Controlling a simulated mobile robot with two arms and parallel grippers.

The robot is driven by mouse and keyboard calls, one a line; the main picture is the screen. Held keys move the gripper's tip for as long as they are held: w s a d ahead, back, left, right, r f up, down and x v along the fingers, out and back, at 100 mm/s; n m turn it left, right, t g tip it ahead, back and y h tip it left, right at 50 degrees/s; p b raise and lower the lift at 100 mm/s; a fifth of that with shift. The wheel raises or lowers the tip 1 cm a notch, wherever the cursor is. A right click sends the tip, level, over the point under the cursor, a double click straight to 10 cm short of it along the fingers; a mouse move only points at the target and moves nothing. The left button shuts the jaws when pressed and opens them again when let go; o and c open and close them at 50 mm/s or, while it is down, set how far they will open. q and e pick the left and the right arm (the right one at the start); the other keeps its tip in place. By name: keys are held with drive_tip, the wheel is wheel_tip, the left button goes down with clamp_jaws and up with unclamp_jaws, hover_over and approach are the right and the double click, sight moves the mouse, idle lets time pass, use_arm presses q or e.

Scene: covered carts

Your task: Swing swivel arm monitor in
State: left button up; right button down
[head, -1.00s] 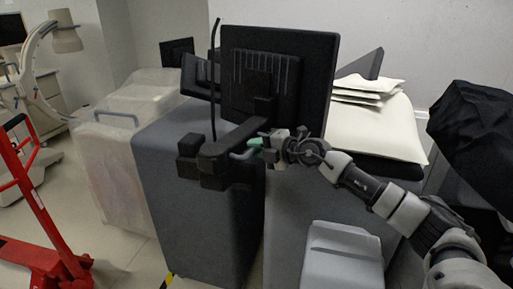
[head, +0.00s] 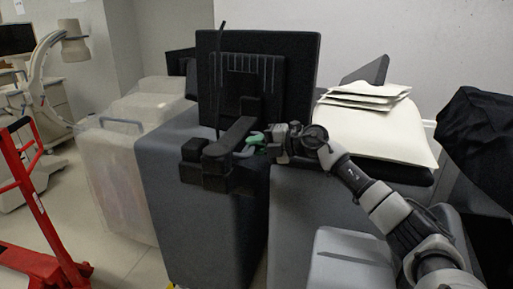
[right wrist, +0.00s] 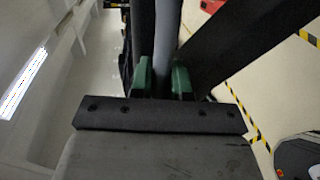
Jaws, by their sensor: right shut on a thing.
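The black monitor (head: 302,72) shows its back in the head view, above the grey carts. It hangs on a dark swivel arm (head: 232,135) whose blocky base (head: 203,176) is at the cart's upper front edge. My right gripper (head: 256,140), with green fingertips, is shut on a grey bar (head: 243,153) beside the swivel arm. In the right wrist view the green fingers (right wrist: 162,78) stand on both sides of this grey bar (right wrist: 167,40). The monitor's screen is hidden. My left gripper is not in view.
White sheets (head: 370,95) lie on a pale pad (head: 385,137) at right. A translucent covered cart (head: 118,180) stands left of the grey cart (head: 195,235). A red pallet jack (head: 40,215) is at far left. A black covered shape (head: 480,140) stands at right.

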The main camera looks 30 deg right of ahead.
drive_tip(key=c, duration=1.1)
unclamp_jaws()
drive_tip(key=b+v, duration=0.4)
drive_tip(key=v, duration=0.6)
drive_tip(key=shift+s+d+b, duration=0.25)
drive_tip(key=shift+s+b, duration=0.1)
drive_tip(key=shift+r, duration=0.15)
